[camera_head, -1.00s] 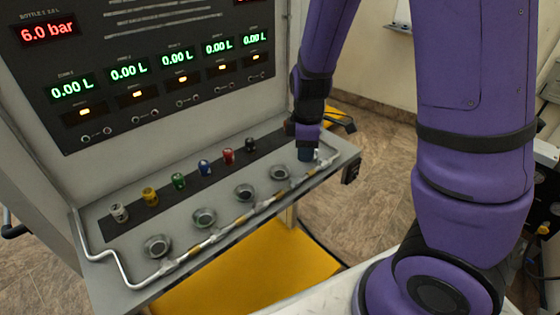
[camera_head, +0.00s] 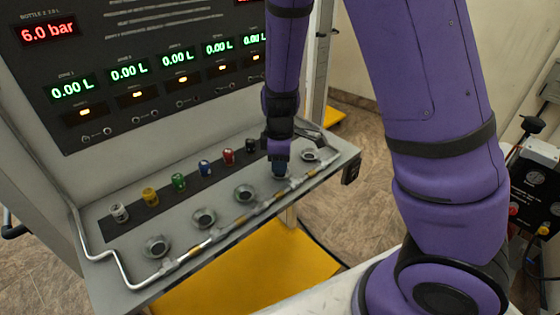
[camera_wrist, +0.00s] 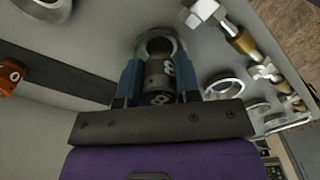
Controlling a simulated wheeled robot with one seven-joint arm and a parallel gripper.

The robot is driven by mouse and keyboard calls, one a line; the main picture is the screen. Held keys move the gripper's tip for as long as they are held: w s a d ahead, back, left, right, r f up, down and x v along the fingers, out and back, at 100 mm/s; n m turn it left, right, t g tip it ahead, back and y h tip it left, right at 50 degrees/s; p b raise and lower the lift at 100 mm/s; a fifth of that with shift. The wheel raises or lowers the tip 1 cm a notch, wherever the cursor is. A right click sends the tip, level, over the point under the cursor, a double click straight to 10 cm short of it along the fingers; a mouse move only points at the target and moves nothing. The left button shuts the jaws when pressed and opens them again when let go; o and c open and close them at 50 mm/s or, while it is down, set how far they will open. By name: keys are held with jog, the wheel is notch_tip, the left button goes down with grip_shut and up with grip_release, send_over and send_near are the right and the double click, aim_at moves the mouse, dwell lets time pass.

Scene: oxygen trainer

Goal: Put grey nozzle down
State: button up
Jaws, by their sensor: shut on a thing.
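My gripper (camera_head: 280,171) points down over the fourth round socket from the left on the sloped grey shelf (camera_head: 135,280). In the wrist view its blue fingers (camera_wrist: 158,80) are shut on the dark grey nozzle (camera_wrist: 159,74), which bears a light marking. The nozzle's far end lines up with a metal ring socket (camera_wrist: 174,45). I cannot tell whether it is inside the ring or just above it. In the head view the fingers hide the nozzle.
White, yellow (camera_head: 150,196), green (camera_head: 179,182), blue, red (camera_head: 228,157) and black nozzles stand on the dark strip behind. Free sockets show left (camera_head: 245,194) and right (camera_head: 310,155) of my gripper. A metal rail with fittings (camera_head: 240,221) runs along the front.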

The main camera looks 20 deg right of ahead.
jog(key=shift+f, duration=0.4)
jog(key=shift+f, duration=0.2)
jog(key=o, duration=0.9)
jog(key=shift+o, duration=0.2)
jog(key=shift+s, duration=0.15)
